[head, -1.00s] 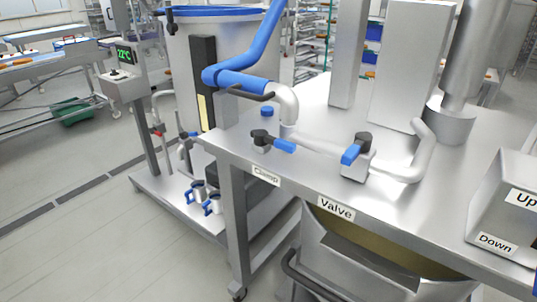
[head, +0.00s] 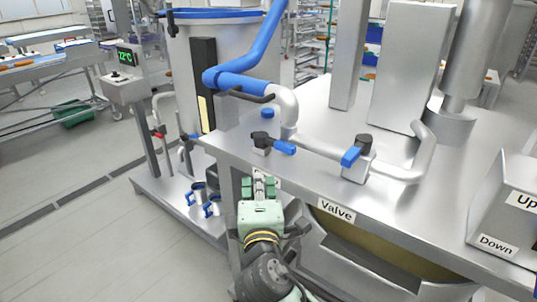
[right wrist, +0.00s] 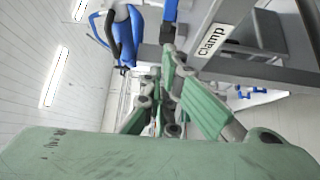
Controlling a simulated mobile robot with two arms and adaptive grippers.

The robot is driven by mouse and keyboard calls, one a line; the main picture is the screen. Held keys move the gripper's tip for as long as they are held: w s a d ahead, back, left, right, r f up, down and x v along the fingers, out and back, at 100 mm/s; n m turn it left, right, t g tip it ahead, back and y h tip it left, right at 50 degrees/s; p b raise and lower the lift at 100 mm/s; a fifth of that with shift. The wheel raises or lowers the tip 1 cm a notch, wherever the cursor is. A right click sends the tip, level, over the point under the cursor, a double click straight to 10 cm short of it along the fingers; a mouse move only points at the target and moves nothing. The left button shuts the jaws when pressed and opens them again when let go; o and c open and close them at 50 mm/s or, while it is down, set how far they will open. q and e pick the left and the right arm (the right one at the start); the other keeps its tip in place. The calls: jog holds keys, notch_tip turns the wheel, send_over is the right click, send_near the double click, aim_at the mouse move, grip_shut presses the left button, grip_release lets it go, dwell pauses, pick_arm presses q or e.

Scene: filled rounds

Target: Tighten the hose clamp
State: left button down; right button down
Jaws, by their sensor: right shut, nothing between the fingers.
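The hose clamp, a dark knob with a blue lever (head: 284,148), sits on the steel table near its front edge, beside the bent steel pipe. Its lever points to the right. My right gripper (head: 260,184) is below and in front of it at the table edge, shut and empty, with a gap to the clamp. The gripper covers the "Clamp" label in the head view; the label (right wrist: 212,40) shows in the right wrist view. The blue hose (head: 240,82) joins the steel pipe (head: 289,112) above the clamp. My left gripper is not in view.
A second blue-levered knob, the valve (head: 351,156), stands to the right above the "Valve" label (head: 336,210). An "Up/Down" box (head: 500,215) is at the right edge. A large vat stands behind the hose. Open floor lies at the left.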

jog(key=p, duration=0.2)
send_near(272, 143)
jog(key=a, duration=0.4)
jog(key=w+d+p, duration=0.1)
jog(key=w+d, duration=0.1)
jog(key=w, duration=0.1)
jog(key=shift+w+d+r+p, duration=0.15)
jog(key=shift+w+r+p, duration=0.05)
jog(key=shift+p, duration=0.15)
jog(key=shift+w+d, duration=0.4)
jog(key=shift+d, duration=0.25)
jog(key=shift+r, duration=0.1)
jog(key=shift+d, duration=0.1)
